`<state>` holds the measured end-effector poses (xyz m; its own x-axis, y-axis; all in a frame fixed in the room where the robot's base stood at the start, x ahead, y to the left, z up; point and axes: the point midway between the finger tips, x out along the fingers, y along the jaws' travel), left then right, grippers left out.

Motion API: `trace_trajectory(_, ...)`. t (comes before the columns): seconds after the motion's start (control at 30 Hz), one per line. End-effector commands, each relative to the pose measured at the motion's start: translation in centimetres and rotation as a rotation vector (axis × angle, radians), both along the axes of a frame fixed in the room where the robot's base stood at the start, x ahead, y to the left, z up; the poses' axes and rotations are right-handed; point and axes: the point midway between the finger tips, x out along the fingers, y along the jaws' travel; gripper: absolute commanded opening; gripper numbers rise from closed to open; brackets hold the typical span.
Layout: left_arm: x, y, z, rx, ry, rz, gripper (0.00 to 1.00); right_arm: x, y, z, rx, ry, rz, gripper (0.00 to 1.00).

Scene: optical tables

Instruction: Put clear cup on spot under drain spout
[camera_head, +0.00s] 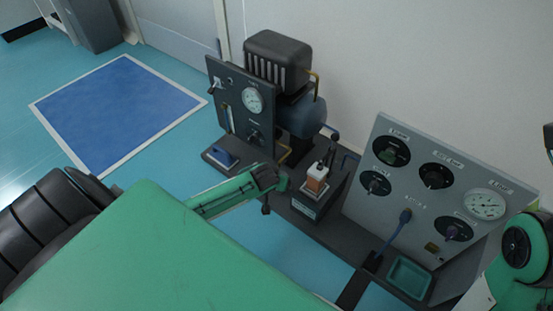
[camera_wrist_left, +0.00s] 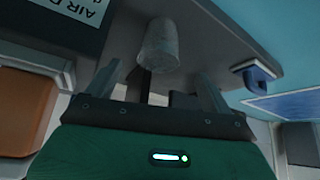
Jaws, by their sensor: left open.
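The clear cup (camera_wrist_left: 158,46) is a small translucent tapered cup in the left wrist view, just beyond my left gripper's fingertips and roughly centred between them. My left gripper (camera_wrist_left: 160,80) is open, with its two fingers spread apart and no contact with the cup visible. In the head view my left gripper (camera_head: 272,188) is low beside the dark bench base. The cup cannot be made out there. A brass bent pipe (camera_head: 286,154) shows behind the gripper; I cannot tell whether it is the drain spout. The spot under the spout is not clearly seen. My right gripper is out of view.
A dark gauge panel (camera_head: 240,102) and a compressor-like unit (camera_head: 278,62) stand behind. A grey dial panel (camera_head: 432,190) and a teal tray (camera_head: 409,277) are further right. A blue floor mat (camera_head: 120,112) lies at left.

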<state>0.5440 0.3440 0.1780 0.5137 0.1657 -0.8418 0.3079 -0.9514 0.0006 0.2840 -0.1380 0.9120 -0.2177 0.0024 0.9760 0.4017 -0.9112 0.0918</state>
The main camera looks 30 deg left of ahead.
Motion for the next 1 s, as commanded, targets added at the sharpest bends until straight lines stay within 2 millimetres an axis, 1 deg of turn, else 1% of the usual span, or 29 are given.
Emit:
trace_trajectory(0.03,-0.4,-0.2,1.0,-0.001,0.0,-0.001,0.84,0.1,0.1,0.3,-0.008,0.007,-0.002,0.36)
trace_trajectory(0.13,-0.9,-0.3,1.9,0.0,-0.001,-0.001,0.84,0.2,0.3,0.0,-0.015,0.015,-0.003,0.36)
trace_trajectory(0.23,-1.3,-0.4,2.3,0.0,-0.001,0.0,0.84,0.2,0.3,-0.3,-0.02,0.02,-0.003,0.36)
trace_trajectory(1.0,-1.5,-0.5,2.4,0.0,-0.001,0.0,0.84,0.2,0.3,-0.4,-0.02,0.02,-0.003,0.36)
